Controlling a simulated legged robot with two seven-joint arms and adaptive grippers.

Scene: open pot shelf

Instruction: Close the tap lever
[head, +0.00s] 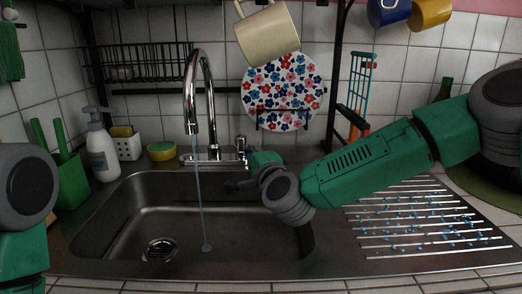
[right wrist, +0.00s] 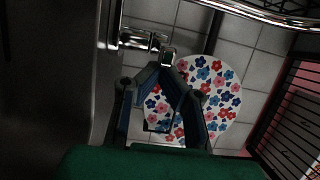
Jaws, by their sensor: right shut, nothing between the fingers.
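The chrome tap (head: 207,95) stands behind the sink with its tall curved spout. A thin stream of water (head: 200,205) runs from it into the basin. The tap lever (head: 241,145) is at the right side of the tap base; chrome tap parts (right wrist: 140,40) also show in the right wrist view.
The steel sink (head: 130,215) has a ribbed drainboard (head: 420,225) with blue drops at right. A soap bottle (head: 101,145), green holder (head: 72,180) and yellow sponge dish (head: 161,151) stand left of the tap. A flowered plate (head: 284,88) and cream mug (head: 268,35) are behind.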

